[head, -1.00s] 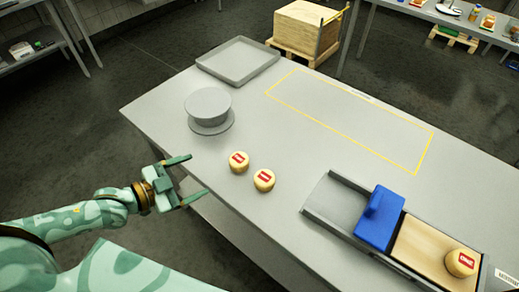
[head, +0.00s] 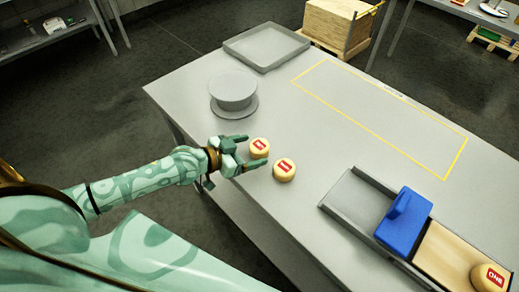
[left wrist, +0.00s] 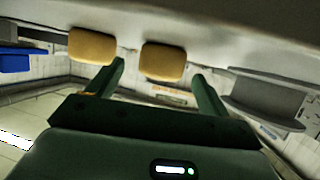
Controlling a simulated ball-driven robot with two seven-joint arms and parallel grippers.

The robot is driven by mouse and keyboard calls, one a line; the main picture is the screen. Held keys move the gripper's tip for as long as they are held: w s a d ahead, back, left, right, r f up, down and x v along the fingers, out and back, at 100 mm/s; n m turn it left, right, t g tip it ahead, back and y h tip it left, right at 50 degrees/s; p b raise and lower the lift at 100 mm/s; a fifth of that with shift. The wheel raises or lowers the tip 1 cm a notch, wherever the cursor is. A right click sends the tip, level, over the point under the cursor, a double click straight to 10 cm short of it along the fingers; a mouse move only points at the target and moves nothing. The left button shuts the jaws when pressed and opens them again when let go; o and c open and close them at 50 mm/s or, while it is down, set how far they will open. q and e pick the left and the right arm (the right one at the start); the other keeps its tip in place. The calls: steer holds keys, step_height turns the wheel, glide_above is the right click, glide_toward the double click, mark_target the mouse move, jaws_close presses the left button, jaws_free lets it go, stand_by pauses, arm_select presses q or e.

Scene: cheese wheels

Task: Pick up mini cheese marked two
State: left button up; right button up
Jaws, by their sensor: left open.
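Two small pale-yellow cheeses with red labels stand near the table's front edge, one nearer my gripper (head: 259,148) and one to its lower right (head: 284,170). Their label marks are too small to read surely. My left gripper (head: 255,149) is open, with its fingertips at either side of the nearer cheese. In the left wrist view, which is upside down, this cheese (left wrist: 163,62) shows between the two fingers, and the other cheese (left wrist: 92,45) is outside the left finger. Nothing is held. My right gripper is not in view.
A round grey stand (head: 233,92) is behind my left gripper, with a grey tray (head: 266,44) beyond. At right are a blue block (head: 404,222) and a wooden board (head: 450,255) bearing another red-labelled cheese (head: 489,277). The yellow-outlined table area (head: 385,115) is clear.

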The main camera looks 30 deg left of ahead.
mark_target(252, 149)
arm_select(q)
steer(key=x, duration=0.4)
steer(key=shift+w+a+f+b, duration=0.1)
steer(key=shift+w+b, duration=0.05)
steer(key=shift+b, duration=0.25)
steer(key=shift+c, duration=0.3)
steer(key=c, duration=1.1)
steer(key=shift+o, duration=0.2)
